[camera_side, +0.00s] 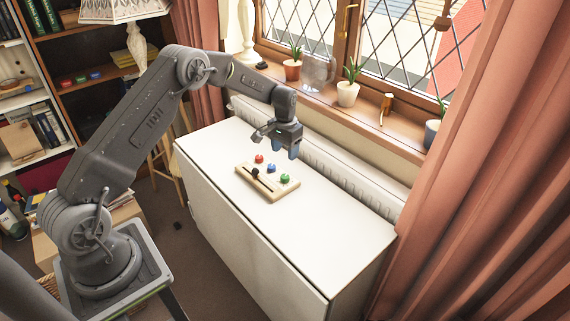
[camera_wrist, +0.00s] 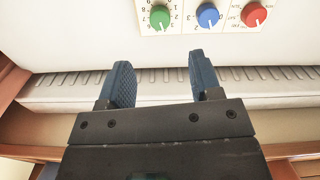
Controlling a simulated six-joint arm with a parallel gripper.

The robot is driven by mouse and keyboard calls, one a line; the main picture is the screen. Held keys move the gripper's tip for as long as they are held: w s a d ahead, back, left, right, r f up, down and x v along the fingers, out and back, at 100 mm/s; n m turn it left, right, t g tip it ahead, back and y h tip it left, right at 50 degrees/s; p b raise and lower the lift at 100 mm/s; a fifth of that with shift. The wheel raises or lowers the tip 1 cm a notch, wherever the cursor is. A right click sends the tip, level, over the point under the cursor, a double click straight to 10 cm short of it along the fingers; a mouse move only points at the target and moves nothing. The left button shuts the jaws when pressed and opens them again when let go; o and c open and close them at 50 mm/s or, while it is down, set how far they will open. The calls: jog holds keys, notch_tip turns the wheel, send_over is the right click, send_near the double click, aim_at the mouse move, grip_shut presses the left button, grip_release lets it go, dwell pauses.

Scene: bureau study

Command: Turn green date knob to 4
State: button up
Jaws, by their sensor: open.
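The green knob (camera_side: 284,178) is at the near right end of a small cream panel (camera_side: 246,168) on the white cabinet top. In the wrist view the green knob (camera_wrist: 160,17) is at the top, with numbers around it that are too small to read surely. The blue knob (camera_wrist: 208,15) and red knob (camera_wrist: 253,14) sit beside it. My gripper (camera_side: 284,152) is open and empty, above and behind the panel, apart from the knobs. Its two blue fingers (camera_wrist: 163,82) show in the wrist view, with the cabinet edge and radiator beyond them.
A white radiator (camera_side: 340,172) runs behind the white cabinet (camera_side: 340,240), below a sill with potted plants (camera_side: 347,92) and a glass jug (camera_side: 317,73). The cabinet top around the panel is clear. Pink curtains (camera_side: 480,150) hang at the right.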

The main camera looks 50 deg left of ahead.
jog(key=shift+r, duration=1.7)
jog(key=s+d+r+t, duration=0.1)
jog(key=s+d+r, duration=0.35)
jog(key=r, duration=0.25)
jog(key=s+d+r+t, duration=0.1)
jog(key=s+d+r, duration=0.2)
jog(key=s+r, duration=0.3)
jog(key=s+d+r+t, duration=0.1)
jog(key=s+d+r, duration=0.2)
jog(key=r, duration=0.5)
jog(key=s+d+t, duration=0.1)
jog(key=s+d, duration=0.2)
jog(key=s, duration=0.7)
jog(key=s+d+r+m+t, duration=0.1)
jog(key=s+d, duration=0.2)
jog(key=s, duration=0.7)
jog(key=shift+s+r+m+t, duration=0.15)
jog(key=shift+s+m+t, duration=0.15)
jog(key=shift+s, duration=0.05)
